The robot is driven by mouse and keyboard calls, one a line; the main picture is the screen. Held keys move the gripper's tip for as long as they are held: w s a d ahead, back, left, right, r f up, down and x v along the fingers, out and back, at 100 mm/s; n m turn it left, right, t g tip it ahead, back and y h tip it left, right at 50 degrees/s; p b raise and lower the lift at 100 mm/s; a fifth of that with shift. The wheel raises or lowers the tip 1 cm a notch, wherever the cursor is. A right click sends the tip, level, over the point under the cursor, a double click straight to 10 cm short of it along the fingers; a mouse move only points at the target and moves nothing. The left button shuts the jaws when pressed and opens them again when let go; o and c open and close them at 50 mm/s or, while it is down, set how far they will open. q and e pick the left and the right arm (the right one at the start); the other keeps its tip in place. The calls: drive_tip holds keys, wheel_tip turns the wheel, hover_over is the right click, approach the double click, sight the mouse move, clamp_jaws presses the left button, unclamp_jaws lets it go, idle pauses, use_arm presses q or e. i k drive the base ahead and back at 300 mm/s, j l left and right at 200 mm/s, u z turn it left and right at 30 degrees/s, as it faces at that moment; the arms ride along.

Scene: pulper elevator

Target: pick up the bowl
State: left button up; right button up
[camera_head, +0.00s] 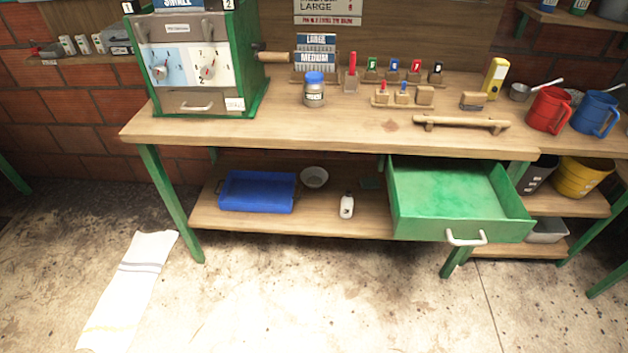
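Neither of my grippers shows in the head view.
The bench top (330,132) is above the shelf. A green drawer (455,229) stands pulled out at the right, over the shelf's right side. A green machine (203,63) is on the bench top. A towel (128,290) lies on the floor; the front floor is otherwise clear.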

sight(313, 178)
drive_tip(key=i+j+z, duration=0.2)
drive_tip(key=i, duration=0.3)
drive_tip(key=i+j+z, duration=0.15)
drive_tip(key=i, duration=0.4)
drive_tip(key=i+j+z, duration=0.2)
drive_tip(key=i, duration=0.3)
